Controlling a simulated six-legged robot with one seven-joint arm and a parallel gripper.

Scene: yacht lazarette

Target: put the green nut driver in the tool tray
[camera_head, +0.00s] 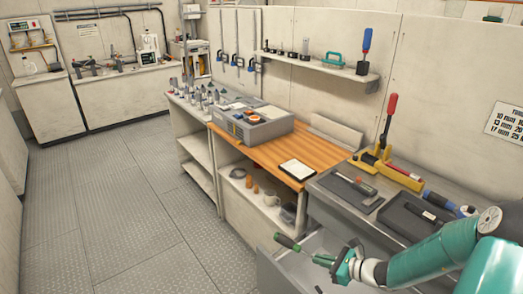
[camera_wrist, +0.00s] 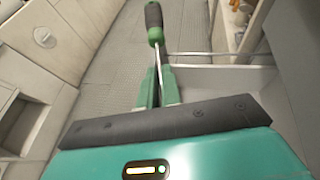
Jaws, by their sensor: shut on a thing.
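The green nut driver (camera_head: 286,241) has a green and dark handle and a thin metal shaft. My gripper (camera_head: 322,259) is shut on it, with the handle sticking out beyond the fingertips to the left. In the wrist view the nut driver (camera_wrist: 154,22) points away from my gripper (camera_wrist: 158,88), handle at the far end. It is held in the air by the open drawer. Two shallow dark trays lie on the grey bench top: one (camera_head: 335,184) holds a screwdriver-like tool, the other (camera_head: 395,222) a dark-handled tool. I cannot tell which is the tool tray.
A grey drawer (camera_head: 284,275) stands open below the bench, under my gripper. A yellow tool with a red handle (camera_head: 390,125) stands behind the trays. A wooden bench top (camera_head: 225,131) carries a grey case (camera_head: 264,132) and a notepad (camera_head: 297,170). The floor at left is clear.

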